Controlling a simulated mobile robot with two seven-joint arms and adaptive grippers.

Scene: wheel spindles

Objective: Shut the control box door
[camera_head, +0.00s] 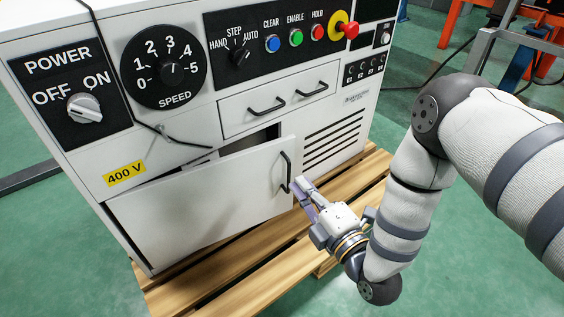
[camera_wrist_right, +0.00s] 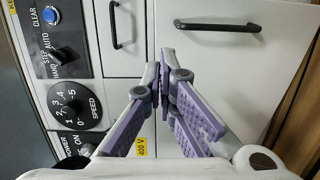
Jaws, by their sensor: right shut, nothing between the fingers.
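The control box (camera_head: 190,68) is a white cabinet with a black-handled door (camera_head: 190,205) low on its front. The door stands partly open, its free right edge swung out and a dark gap (camera_head: 250,139) showing above it. My right gripper (camera_head: 303,189) is shut and empty at the door's free edge, just right of the vertical handle (camera_head: 286,172). In the right wrist view, the closed fingertips (camera_wrist_right: 165,70) show in front of the white door panel (camera_wrist_right: 235,75) and its handle (camera_wrist_right: 217,27). I cannot tell whether they touch the door. My left gripper is out of view.
A thin black cable (camera_head: 165,133) hangs down the front. The box stands on a wooden pallet (camera_head: 215,285). Green floor (camera_head: 470,270) lies open to the right.

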